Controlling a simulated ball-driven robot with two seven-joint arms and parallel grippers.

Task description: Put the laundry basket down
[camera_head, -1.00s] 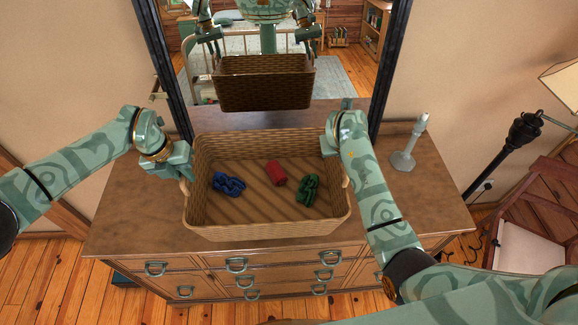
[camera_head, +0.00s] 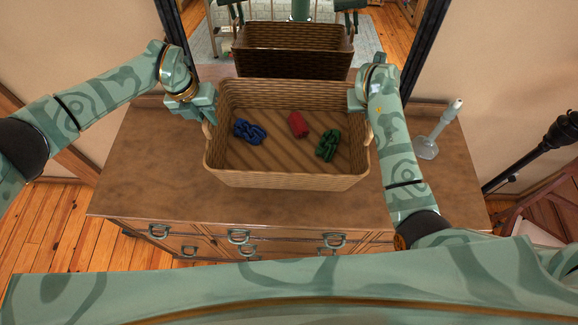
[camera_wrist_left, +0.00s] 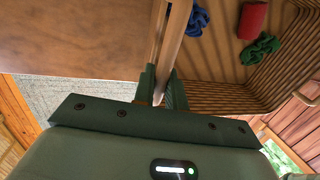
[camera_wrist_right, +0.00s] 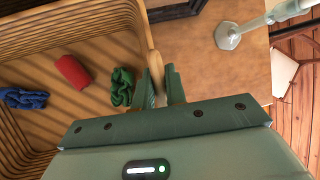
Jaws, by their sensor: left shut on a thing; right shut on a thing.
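The tan woven laundry basket (camera_head: 285,181) is upright over the wooden dresser top (camera_head: 150,165) in the head view. Inside lie a blue cloth (camera_head: 249,132), a red rolled cloth (camera_head: 298,124) and a green cloth (camera_head: 327,146). My left gripper (camera_head: 207,116) is shut on the basket's left handle, and the left wrist view shows its fingers (camera_wrist_left: 163,85) around it. My right gripper (camera_head: 362,108) is shut on the right handle, also shown in the right wrist view (camera_wrist_right: 160,84). I cannot tell whether the basket's underside touches the dresser.
A dark-framed mirror (camera_head: 427,50) stands behind the basket and reflects it. A pale grey candlestick-like stand (camera_head: 427,146) is on the dresser at the right. A black lamp pole (camera_head: 525,153) is farther right. The dresser top is bare left and in front.

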